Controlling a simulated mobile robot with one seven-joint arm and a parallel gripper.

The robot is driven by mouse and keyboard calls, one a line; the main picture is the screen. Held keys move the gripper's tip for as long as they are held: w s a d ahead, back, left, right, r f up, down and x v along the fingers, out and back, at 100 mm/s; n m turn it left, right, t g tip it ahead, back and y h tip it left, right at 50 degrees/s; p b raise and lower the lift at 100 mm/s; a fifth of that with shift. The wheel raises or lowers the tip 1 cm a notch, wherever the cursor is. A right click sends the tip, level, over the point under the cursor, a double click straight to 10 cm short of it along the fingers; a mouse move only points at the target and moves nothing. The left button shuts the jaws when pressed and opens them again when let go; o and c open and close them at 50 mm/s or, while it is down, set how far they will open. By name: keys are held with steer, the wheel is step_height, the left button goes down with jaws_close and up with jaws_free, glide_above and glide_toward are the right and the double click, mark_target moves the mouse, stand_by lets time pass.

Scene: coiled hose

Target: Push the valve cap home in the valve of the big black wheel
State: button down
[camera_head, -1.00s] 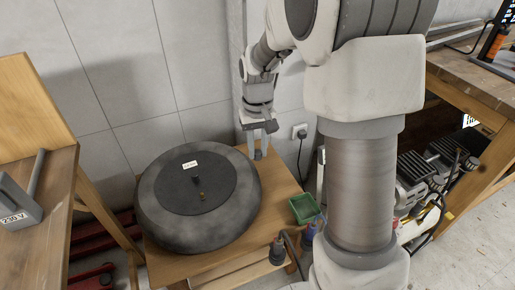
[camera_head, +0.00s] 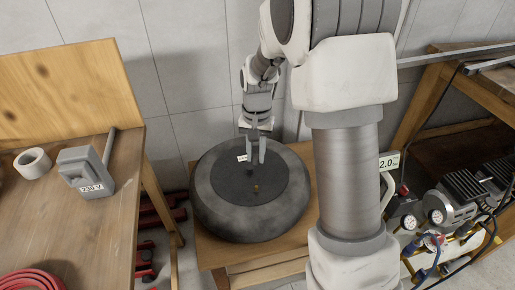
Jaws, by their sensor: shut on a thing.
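The big black wheel (camera_head: 215,205) lies flat on a low wooden table, with a darker round disc on top. A small brass valve (camera_head: 256,188) stands up from the disc, near its middle. A small dark stub (camera_head: 250,173) is just behind it. My gripper (camera_head: 255,162) points down over the back part of the disc, behind the valve and apart from it in the picture. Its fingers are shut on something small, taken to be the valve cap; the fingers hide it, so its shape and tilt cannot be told.
A white label (camera_head: 242,158) lies on the disc beside my gripper. At left is a wooden bench (camera_head: 75,225) with a grey 230 V box (camera_head: 85,172), a tape roll (camera_head: 33,163) and a red hose (camera_head: 32,283). A compressor (camera_head: 452,208) stands at right.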

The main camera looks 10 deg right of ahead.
steer(key=m, duration=0.1)
steer(key=m+p, duration=0.1)
steer(key=m, duration=0.1)
steer(key=w+f+m+p, duration=0.1)
steer(key=m, duration=0.1)
steer(key=shift+a+f, duration=0.1)
steer(key=f+m+p, duration=0.1)
steer(key=m+p, duration=0.1)
steer(key=m, duration=0.3)
steer(key=f+m+p, duration=0.2)
steer(key=m, duration=0.4)
steer(key=w+f+m+p, duration=0.1)
steer(key=f+m+p, duration=0.1)
steer(key=m, duration=0.3)
steer(key=shift+w+d+f+m+p, duration=0.1)
steer(key=shift+d+f+m+p, duration=0.1)
steer(key=shift+d+m+p, duration=0.15)
steer(key=shift+f+b, duration=1.95)
steer(key=shift+f, duration=0.95)
steer(key=shift+f, duration=0.15)
